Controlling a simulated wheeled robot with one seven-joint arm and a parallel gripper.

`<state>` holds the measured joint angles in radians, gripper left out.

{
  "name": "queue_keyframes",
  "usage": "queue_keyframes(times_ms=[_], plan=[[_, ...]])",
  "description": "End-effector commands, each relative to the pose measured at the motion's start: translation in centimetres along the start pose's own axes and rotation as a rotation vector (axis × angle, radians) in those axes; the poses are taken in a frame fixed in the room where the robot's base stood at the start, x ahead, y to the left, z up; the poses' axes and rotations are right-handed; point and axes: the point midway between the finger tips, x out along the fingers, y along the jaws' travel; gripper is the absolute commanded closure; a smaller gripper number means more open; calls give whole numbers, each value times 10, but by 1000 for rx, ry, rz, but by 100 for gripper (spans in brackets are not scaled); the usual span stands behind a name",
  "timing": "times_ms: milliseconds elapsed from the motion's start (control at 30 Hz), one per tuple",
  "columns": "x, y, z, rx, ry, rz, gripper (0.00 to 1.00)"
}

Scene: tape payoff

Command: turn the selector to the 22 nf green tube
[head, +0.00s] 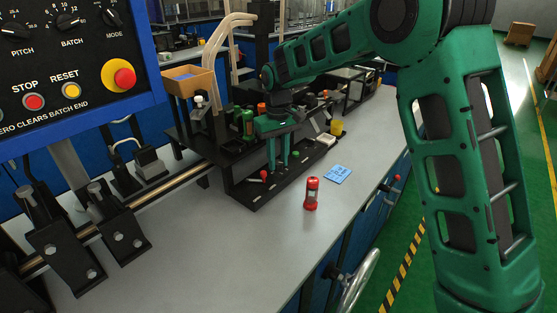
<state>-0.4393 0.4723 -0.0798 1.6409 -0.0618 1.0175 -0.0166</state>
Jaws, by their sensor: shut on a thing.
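My gripper (278,168) points down over the black fixture (245,196) on the bench, with its two green fingers reaching to the fixture's low front part. It is shut on a small part there, which appears to be the selector. That part is mostly hidden between the fingers, and I cannot make out which way it points. Green tubes (246,121) stand in the fixture behind and left of my gripper. Their labels are too small to read, so I cannot tell which is the 22 nf one.
A red-tipped lever (264,175) is close to my gripper. A yellow cup (336,128) stands behind. A control panel (75,60) fills the upper left.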

Motion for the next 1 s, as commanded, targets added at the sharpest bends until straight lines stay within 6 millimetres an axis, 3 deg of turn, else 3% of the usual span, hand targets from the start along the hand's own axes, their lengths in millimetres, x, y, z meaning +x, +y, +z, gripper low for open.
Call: queue_keyframes(times_ms=[733, 767, 833, 1000], plan=[[-1, 2, -1, -87, 4, 2, 98], [-1, 2, -1, -87, 4, 2, 73], [-1, 2, -1, -87, 3, 2, 57], [-1, 1, 0, -88, 2, 1, 57]])
